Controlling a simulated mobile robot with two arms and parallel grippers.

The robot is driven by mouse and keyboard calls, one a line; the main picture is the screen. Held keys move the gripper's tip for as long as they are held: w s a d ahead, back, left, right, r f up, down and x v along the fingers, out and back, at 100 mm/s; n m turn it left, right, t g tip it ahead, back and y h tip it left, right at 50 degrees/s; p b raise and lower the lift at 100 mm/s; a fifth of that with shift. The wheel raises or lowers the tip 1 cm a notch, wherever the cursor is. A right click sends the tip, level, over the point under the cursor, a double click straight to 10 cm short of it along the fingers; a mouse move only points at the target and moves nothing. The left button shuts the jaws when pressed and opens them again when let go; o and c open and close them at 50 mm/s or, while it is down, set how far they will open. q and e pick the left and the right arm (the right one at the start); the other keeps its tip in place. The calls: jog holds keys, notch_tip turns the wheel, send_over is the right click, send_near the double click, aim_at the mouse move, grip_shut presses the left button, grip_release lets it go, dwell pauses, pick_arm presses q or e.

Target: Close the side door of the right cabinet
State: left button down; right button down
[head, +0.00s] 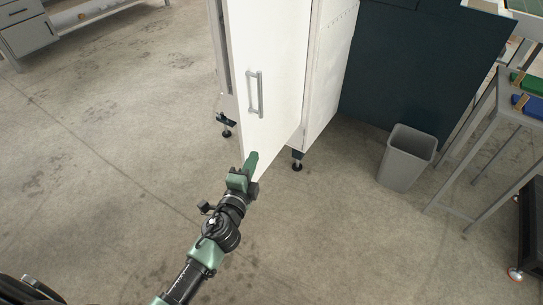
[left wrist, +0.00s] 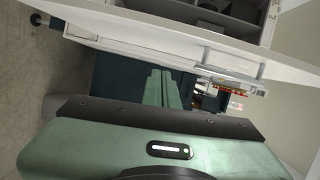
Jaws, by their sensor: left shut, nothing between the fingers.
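The white side door (head: 275,60) of the cabinet stands open in the head view, swung out towards me, with a grey bar handle (head: 254,94) on its face. The white cabinet body (head: 330,65) is behind it on the right. My left gripper (head: 252,160) is shut and empty, close to the door's lower near corner; I cannot tell whether it touches. In the left wrist view its closed green fingers (left wrist: 162,88) point towards a white panel edge (left wrist: 190,38), with dark shelves (left wrist: 225,18) beyond. My right gripper is not in view.
A grey waste bin (head: 407,157) stands right of the cabinet, before a dark teal panel (head: 400,70). A grey metal stand (head: 480,135) with green and blue items is at the far right. Grey drawers (head: 28,35) are at the upper left. The concrete floor on the left is clear.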

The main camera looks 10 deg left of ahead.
aim_at(254, 127)
pick_arm(q)
jog(key=shift+m+t, duration=0.4)
jog(key=shift+m, duration=0.1)
jog(key=shift+w+a+r, duration=0.3)
jog(key=shift+w+a, duration=0.15)
jog(key=shift+w, duration=1.45)
jog(key=shift+w+a+r, duration=0.35)
jog(key=shift+w+a, duration=0.1)
jog(key=shift+w, duration=1.5)
jog(key=shift+w+a+r, duration=0.3)
jog(key=shift+w+a, duration=0.15)
jog(key=shift+w, duration=1.45)
jog(key=shift+h, duration=0.3)
